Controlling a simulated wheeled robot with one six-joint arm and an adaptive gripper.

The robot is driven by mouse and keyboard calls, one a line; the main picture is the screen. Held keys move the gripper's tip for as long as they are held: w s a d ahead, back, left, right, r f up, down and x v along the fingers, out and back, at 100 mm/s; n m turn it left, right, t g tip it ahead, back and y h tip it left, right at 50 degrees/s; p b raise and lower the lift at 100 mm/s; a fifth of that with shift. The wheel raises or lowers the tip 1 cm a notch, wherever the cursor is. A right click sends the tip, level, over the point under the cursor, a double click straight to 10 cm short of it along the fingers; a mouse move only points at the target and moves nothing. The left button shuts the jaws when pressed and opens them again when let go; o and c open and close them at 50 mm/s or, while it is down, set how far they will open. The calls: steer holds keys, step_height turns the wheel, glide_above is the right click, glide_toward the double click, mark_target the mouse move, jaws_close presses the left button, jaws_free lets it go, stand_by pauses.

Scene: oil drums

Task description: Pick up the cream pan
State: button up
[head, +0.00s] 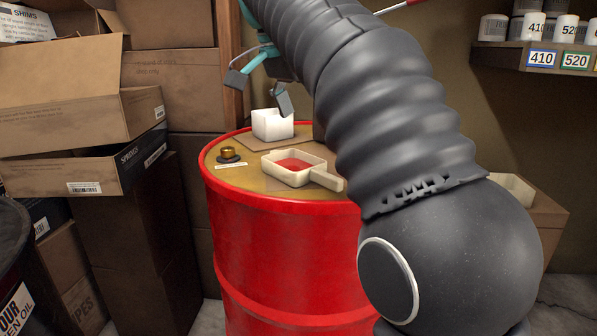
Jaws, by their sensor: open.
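The cream pan (328,181) sits on top of the red oil drum (280,240), near its front right. It is a shallow tray with a short handle pointing to the lower right and a red inside. My gripper (262,86) is open and empty, above the drum at the back, up and left of the pan and apart from it. One finger hangs just over a white block-like container (271,126). My dark arm passes in front of the drum's right side and hides part of it.
A small brass piece on a dark base (229,154) stands at the drum top's left. Cardboard boxes (75,95) are stacked at the left. A shelf (545,58) with numbered white containers is at the upper right. Another cream container (512,188) sits on a box at the right.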

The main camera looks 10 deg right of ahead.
mark_target(326, 174)
steer(key=x, duration=0.7)
steer(key=shift+f, duration=0.25)
steer(key=shift+s+x, duration=0.15)
steer(key=shift+x, duration=1.15)
steer(key=shift+s+x, duration=0.15)
steer(key=shift+x, duration=1.15)
steer(key=c, duration=1.4)
